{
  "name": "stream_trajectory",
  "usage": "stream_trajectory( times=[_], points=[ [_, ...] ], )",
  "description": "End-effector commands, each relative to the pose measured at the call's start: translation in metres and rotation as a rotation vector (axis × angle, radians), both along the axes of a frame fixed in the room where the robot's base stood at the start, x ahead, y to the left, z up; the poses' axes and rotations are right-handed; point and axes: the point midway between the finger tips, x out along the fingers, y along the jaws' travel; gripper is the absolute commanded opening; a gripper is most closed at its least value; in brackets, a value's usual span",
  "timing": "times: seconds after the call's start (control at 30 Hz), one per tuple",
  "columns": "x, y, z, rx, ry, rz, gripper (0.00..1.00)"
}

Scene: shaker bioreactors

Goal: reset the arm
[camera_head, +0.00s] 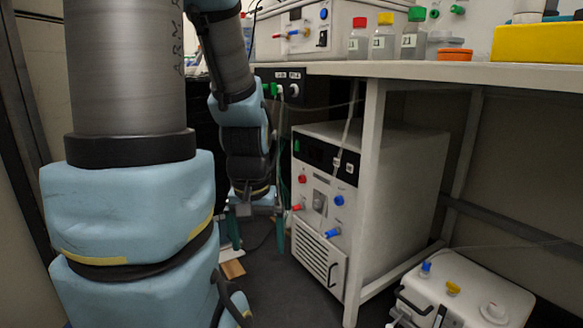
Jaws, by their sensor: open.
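My arm comes down from the top of the camera_head view. Its large blue and grey links fill the left side. My gripper (258,243) hangs at the end of the arm, pointing down beside the left edge of the under-bench unit. Its two teal fingers are apart, with nothing seen between them. The dark floor shows behind and below the fingers.
A white bench (450,72) carries several capped bottles, a white instrument (340,28) and a yellow rack (540,43). Under it stands a large white unit (400,175) with coloured fittings. A smaller white box (465,290) sits at lower right. Dark floor (275,295) lies between.

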Motion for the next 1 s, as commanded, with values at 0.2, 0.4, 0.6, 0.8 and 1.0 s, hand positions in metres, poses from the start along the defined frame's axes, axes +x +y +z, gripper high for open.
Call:
stream_trajectory(
  times=[0.2, 0.4, 0.6, 0.8, 1.0],
  points=[
    [0.001, -0.001, 0.049, 0.001, -0.002, -0.006, 1.00],
    [0.002, -0.001, 0.098, 0.001, -0.003, -0.008, 1.00],
    [0.002, -0.001, 0.163, 0.001, -0.003, -0.008, 1.00],
    [0.002, -0.001, 0.226, 0.002, -0.003, -0.009, 1.00],
    [0.002, -0.001, 0.289, 0.002, -0.003, -0.009, 1.00]
  ],
)
